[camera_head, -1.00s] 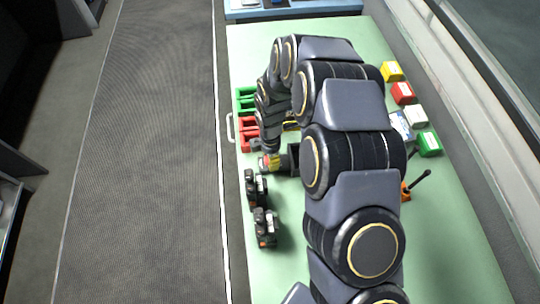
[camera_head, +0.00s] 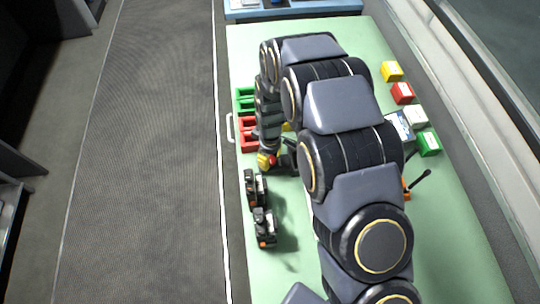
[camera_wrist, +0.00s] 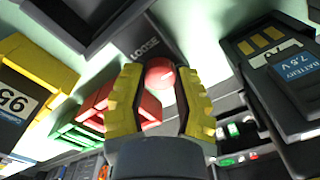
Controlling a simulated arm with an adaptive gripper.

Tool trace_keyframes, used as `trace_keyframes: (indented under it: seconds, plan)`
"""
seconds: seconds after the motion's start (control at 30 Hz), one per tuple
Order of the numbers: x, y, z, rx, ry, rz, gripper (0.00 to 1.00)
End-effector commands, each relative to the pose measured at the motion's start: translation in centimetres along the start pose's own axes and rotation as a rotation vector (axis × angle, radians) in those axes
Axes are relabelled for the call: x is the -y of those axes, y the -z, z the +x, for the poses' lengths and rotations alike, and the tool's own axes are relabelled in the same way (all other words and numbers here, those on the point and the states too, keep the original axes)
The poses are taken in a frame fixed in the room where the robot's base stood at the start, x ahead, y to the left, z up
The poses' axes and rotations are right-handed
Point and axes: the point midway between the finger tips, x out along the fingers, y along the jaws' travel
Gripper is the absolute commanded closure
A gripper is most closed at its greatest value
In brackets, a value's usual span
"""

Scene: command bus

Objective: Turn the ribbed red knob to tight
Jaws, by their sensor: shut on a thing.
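The red knob (camera_wrist: 160,74) shows between the yellow fingertips of my gripper (camera_wrist: 160,92) in the wrist view. The fingers are shut on it from both sides. Its ribs are too small to make out. The printed word LOOSE (camera_wrist: 144,48) is close by, just above and left of the knob. No tight mark is visible. In the head view, the red knob (camera_head: 272,160) shows at the yellow fingertips of my gripper (camera_head: 266,160), low at the left side of the green table. My arm hides most of what is around it there.
Two black radio-like devices (camera_head: 264,228) stand just below the gripper. Green (camera_head: 246,100) and red (camera_head: 248,136) trays lie along the left edge. Small coloured boxes (camera_head: 403,93) and a black lever (camera_head: 420,179) are at the right. A battery (camera_wrist: 285,88) is close in the wrist view.

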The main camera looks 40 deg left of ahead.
Motion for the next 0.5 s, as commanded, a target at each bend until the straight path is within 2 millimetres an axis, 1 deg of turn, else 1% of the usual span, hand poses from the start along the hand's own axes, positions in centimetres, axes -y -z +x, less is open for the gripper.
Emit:
trace_keyframes:
  seconds: [0.5]
  plan:
    - [0.0, -0.09, 0.13, 0.002, 0.0, 0.491, 1.0]
